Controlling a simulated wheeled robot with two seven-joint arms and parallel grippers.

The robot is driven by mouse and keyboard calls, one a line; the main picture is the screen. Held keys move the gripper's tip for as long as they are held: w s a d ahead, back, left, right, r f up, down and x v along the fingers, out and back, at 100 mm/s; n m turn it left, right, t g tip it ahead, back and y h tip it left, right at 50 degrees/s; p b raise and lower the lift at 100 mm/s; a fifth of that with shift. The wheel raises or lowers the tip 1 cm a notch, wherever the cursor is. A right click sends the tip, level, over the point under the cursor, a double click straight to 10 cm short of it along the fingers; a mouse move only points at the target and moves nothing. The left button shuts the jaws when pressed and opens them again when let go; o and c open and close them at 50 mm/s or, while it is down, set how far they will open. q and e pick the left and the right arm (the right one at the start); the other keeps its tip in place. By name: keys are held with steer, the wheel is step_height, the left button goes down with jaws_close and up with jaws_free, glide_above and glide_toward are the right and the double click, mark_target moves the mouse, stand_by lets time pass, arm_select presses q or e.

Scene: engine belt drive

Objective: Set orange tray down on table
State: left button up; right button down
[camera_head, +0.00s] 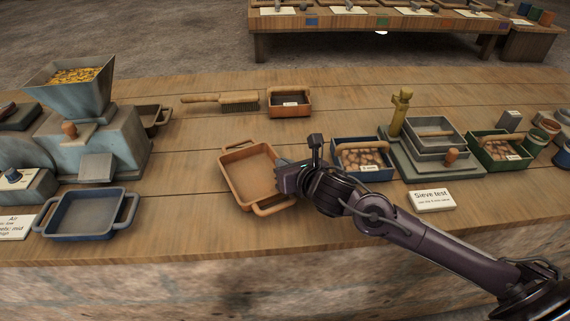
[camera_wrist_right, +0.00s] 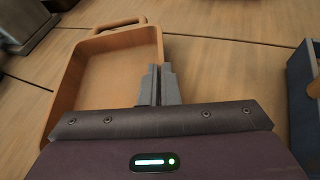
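The orange tray (camera_head: 246,175), empty and with a looped handle at each end, is near the middle front of the table (camera_head: 190,215), turned at an angle. My right gripper (camera_head: 281,167) is at its right long wall. In the right wrist view the grey fingers (camera_wrist_right: 158,80) are close together on the right wall of the orange tray (camera_wrist_right: 112,75). I cannot tell whether the tray's underside touches the table or hangs just above it. My left gripper is not in view.
A blue tray (camera_head: 85,216) is at the front left, below the hopper machine (camera_head: 95,140). A brush (camera_head: 235,101) and a small orange bin (camera_head: 290,102) lie behind. A blue bin (camera_head: 362,157) of brown pieces stands close right. Bare wood lies left and front of the orange tray.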

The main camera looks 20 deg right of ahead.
steer(key=c, duration=1.7)
jaws_free()
